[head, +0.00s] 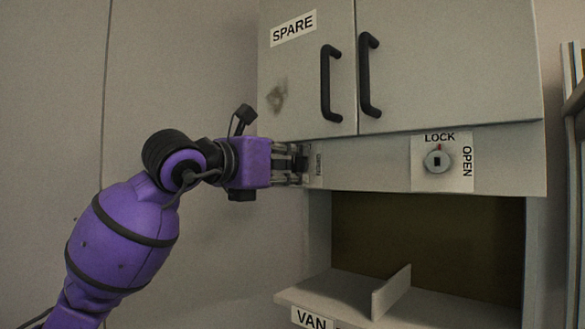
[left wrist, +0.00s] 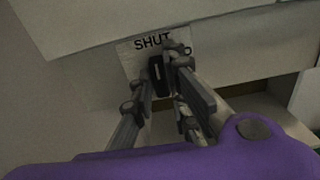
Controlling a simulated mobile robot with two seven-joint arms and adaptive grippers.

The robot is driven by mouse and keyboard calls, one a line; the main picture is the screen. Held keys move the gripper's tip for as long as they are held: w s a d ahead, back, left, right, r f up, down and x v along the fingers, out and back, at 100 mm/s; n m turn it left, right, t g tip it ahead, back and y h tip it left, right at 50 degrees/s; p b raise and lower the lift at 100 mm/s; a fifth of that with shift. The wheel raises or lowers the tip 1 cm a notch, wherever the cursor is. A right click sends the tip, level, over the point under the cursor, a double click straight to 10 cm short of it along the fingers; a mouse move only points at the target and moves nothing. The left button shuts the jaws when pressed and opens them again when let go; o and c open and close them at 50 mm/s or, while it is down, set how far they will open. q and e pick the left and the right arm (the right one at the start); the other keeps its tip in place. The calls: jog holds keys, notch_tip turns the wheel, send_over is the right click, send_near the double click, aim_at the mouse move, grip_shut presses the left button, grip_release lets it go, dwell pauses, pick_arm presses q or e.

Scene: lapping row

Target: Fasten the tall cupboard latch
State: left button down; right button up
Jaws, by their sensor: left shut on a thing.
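The tall cupboard (head: 455,75) has two closed grey doors with black bar handles. Its latch is a small black knob (left wrist: 157,72) on a pale plate (left wrist: 130,58) under the left door. The plate reads SHUT above the knob; a second label to the right is partly hidden by a finger. In the head view the plate (head: 317,166) shows just past my fingers, and the knob is mostly hidden. My left gripper (head: 297,162) has its fingers closed around the knob; it also shows in the left wrist view (left wrist: 166,68). My right gripper is out of view.
A key lock (head: 438,161) marked LOCK and OPEN sits right of the latch, its red mark at LOCK. Below is an open bay with a shelf (head: 335,293) and an upright divider (head: 391,291). A rack (head: 574,120) stands at the right edge.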

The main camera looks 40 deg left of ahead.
pick_arm(q)
jog(key=shift+f, duration=0.15)
dwell(0.4)
jog(key=c, duration=1.7)
grip_release()
jog(key=s, duration=0.8)
jog(key=s+a, duration=0.1)
jog(key=s, duration=0.3)
